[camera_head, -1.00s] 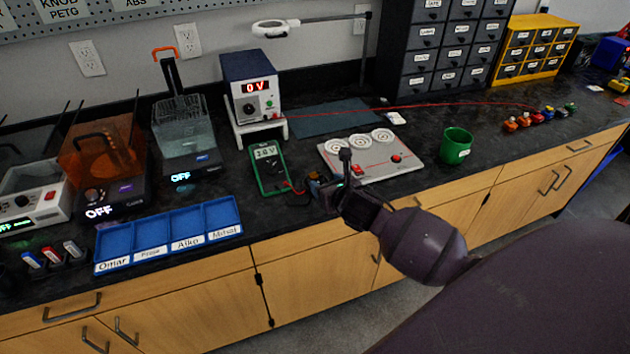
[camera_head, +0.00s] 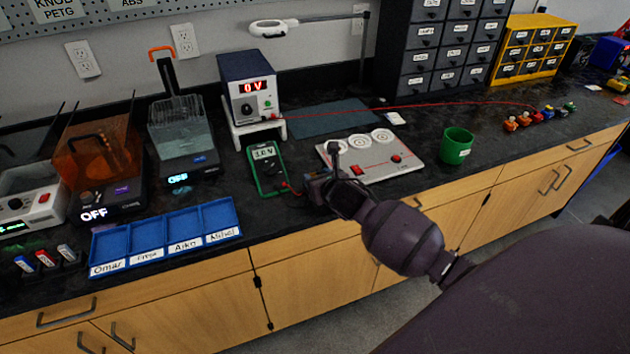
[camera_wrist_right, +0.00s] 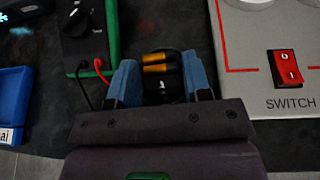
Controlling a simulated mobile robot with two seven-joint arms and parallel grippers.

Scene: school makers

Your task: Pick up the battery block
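The battery block (camera_wrist_right: 156,68), a dark block with orange bands, sits between the two blue fingers of my right gripper (camera_wrist_right: 163,83) in the right wrist view. The fingers lie close against both its sides with no clear gap, and the gripper appears shut on it. In the head view the right gripper (camera_head: 326,188) is low over the bench's front part, between the green multimeter and the switch board. The block is mostly hidden there, and I cannot tell whether it touches the bench. My left gripper is not in view.
The green multimeter (camera_head: 269,176) with red and black leads is close on the left. The white switch board (camera_head: 400,172) is close on the right. A blue labelled tray (camera_head: 165,236), a power supply (camera_head: 250,92) and a green cup (camera_head: 456,146) stand around.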

